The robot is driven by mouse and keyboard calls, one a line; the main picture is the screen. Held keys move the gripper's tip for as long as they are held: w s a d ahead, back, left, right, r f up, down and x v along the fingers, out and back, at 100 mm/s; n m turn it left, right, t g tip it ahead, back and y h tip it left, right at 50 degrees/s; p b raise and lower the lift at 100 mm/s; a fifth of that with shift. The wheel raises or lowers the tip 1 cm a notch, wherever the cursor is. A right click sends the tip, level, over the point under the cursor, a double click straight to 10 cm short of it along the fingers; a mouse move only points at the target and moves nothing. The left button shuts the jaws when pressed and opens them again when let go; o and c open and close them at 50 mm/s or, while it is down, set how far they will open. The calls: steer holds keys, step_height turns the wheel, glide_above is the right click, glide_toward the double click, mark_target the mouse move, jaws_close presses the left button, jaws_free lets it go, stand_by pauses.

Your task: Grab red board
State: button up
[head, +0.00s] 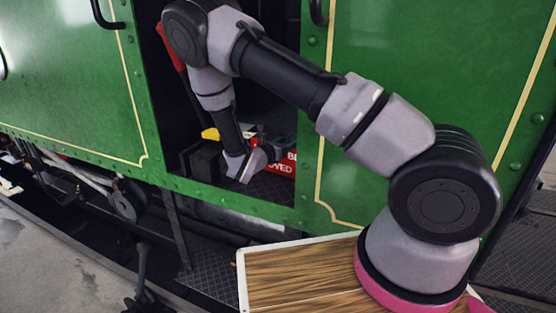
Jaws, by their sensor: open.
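The red board (285,167) with white lettering is inside the dark doorway of the green tram, low at its right side. Part of it is hidden by the door edge and by my arm's end. My gripper (272,150) is inside the doorway, at the board's upper left. It is open, but its fingers are small and hard to make out. I cannot tell whether they touch the board.
Green riveted panels (415,65) frame the narrow doorway on both sides. A yellow object (210,134) and a dark box (204,160) are inside, left of my arm. A red bar (169,45) stands at the left door edge. A metal step (212,282) lies below.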

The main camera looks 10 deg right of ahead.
steer(key=shift+w+d, duration=0.4)
steer(key=shift+d, duration=0.05)
jaws_close()
stand_by(1.1)
